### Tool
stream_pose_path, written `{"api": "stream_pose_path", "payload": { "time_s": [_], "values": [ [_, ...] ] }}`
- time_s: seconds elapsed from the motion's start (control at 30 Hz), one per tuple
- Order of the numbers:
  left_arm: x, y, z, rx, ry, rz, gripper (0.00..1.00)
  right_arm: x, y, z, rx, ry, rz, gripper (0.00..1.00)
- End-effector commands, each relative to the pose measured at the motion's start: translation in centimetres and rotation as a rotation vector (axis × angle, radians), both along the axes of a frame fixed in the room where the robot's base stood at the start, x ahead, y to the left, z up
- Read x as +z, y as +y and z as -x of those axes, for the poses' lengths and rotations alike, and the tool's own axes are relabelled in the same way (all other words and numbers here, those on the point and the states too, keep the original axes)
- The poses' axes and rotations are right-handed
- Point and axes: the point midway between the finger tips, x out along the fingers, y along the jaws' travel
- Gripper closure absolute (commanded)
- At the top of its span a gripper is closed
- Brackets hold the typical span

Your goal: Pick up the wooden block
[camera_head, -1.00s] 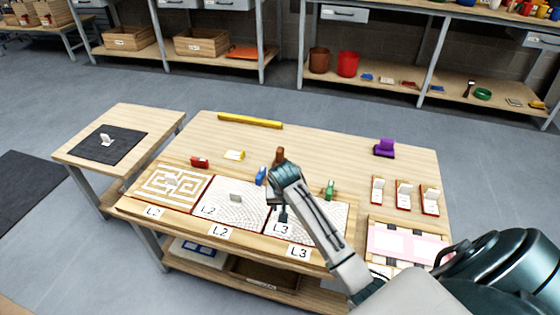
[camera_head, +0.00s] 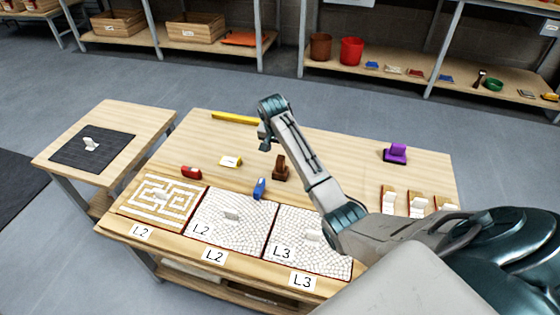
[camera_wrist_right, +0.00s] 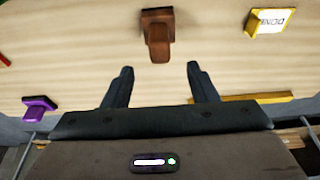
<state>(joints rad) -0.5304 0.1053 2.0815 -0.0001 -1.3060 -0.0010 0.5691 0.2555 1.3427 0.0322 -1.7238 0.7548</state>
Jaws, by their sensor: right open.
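The wooden block (camera_head: 281,170) is brown, with a wide base and a narrower upright part, and stands on the table behind the mosaic panels. In the right wrist view the brown block (camera_wrist_right: 158,38) lies just beyond the fingertips, in line with the gap between them. My right gripper (camera_head: 265,143) is open and empty, above the table toward its far edge, to the left of the block in the head view. Its two separated fingers also show in the right wrist view (camera_wrist_right: 160,68). My left gripper is not in view.
Near the brown block stand a blue block (camera_head: 259,188), a yellow "DONE" block (camera_wrist_right: 270,21) and a red block (camera_head: 191,172). A purple block (camera_head: 396,154) stands right. A yellow bar (camera_head: 233,118) lies at the far edge.

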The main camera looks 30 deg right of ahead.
Motion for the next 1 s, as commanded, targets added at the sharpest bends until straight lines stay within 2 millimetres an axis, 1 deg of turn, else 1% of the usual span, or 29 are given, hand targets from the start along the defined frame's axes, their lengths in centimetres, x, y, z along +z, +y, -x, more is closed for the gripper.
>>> {"api": "stream_pose_path", "payload": {
  "time_s": [0.2,0.3,0.47,0.73,0.83,1.0],
  "values": [
    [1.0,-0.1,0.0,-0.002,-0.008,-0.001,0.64,-3.5,-0.7,-0.5,-0.001,0.004,0.0,0.47],
    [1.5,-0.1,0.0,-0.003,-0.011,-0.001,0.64,-4.6,-0.9,-0.7,-0.001,0.003,0.0,0.47],
    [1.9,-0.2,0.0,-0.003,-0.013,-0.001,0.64,-5.6,-1.1,-0.9,-0.001,0.003,0.0,0.47],
    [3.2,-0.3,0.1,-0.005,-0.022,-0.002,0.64,-9.4,-1.8,-1.5,0.0,0.004,-0.001,0.47],
    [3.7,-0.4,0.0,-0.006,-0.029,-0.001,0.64,-10.1,-2.0,-1.7,0.001,0.002,-0.001,0.47],
    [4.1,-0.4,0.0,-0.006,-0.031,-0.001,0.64,-10.2,-2.0,-1.7,0.001,0.002,0.0,0.47]
  ]
}}
